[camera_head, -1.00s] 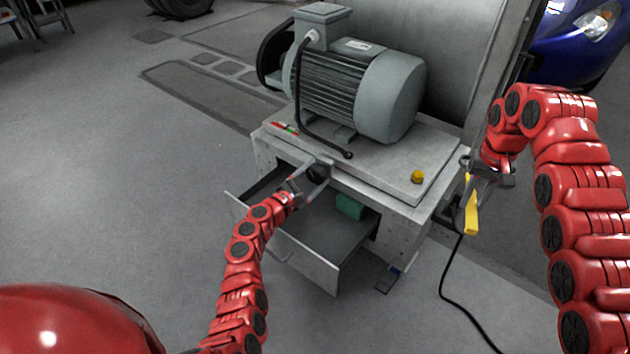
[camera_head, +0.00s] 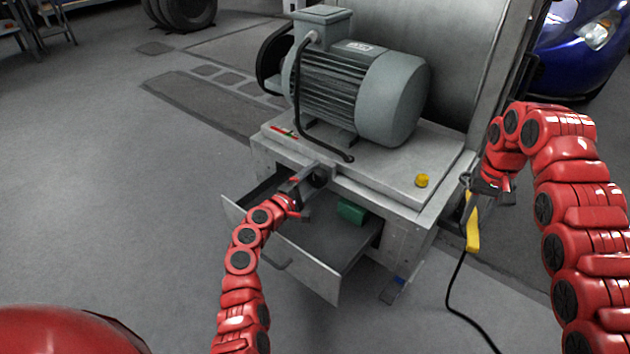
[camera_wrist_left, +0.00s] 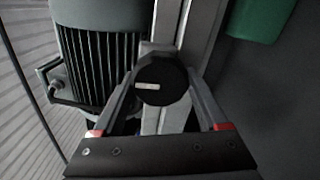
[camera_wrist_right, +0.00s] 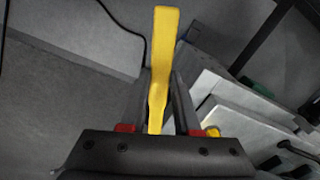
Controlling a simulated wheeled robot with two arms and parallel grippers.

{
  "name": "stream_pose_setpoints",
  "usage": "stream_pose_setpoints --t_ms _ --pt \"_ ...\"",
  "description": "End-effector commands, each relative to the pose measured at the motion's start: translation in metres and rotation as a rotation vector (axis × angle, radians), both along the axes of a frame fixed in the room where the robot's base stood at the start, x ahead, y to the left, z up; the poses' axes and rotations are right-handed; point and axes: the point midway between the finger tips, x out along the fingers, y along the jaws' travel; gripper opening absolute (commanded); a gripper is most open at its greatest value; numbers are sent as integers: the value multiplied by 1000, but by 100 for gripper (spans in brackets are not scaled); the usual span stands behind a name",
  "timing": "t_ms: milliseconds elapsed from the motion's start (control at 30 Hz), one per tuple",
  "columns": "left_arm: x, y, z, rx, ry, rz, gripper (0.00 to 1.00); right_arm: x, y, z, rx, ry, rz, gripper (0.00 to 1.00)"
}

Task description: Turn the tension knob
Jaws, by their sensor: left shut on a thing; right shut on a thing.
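The tension knob (camera_wrist_left: 161,86) is a round black dial with a pale mark, on the front of the grey machine base, above an open drawer. In the head view the knob (camera_head: 319,176) is partly hidden by my left gripper (camera_head: 314,178). In the left wrist view the fingers of my left gripper (camera_wrist_left: 160,78) sit on either side of the knob, shut on it. The pale mark lies nearly level. My right gripper (camera_head: 470,189) is shut on a yellow handle (camera_head: 472,222), which stands between its fingers in the right wrist view (camera_wrist_right: 162,60).
The open drawer (camera_head: 308,262) juts out below the knob, with a green object (camera_head: 351,211) in it. A grey motor (camera_head: 355,90) stands on the base. A yellow button (camera_head: 422,180) is at the base's right corner. A black cable (camera_head: 452,290) hangs to the floor.

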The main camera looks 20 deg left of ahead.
Motion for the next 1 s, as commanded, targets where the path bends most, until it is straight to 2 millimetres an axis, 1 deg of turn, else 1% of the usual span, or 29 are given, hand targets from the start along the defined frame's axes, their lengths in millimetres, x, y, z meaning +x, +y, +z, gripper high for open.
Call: stream_pose_setpoints --t_ms 433,467,500,567,867,967,1000 --pt "0 -1 -1 9 0 -3 20 0 0 0 0 -1 0 0" --pt "0 -1 -1 8 0 -3 81 0 0 0 0 -1 0 0" --pt "0 -1 -1 8 0 -3 89 0 0 0 0 -1 0 0" --pt "0 -1 -1 8 0 -3 99 0 0 0 0 -1 0 0" --pt "-3 1 0 7 -1 0 100 0 0 2 0 -1 0 0" --pt "-12 5 1 5 1 1 100 0 0 8 0 -1 0 0" --pt "-18 7 2 5 0 3 100 0 0 11 0 -1 0 0"
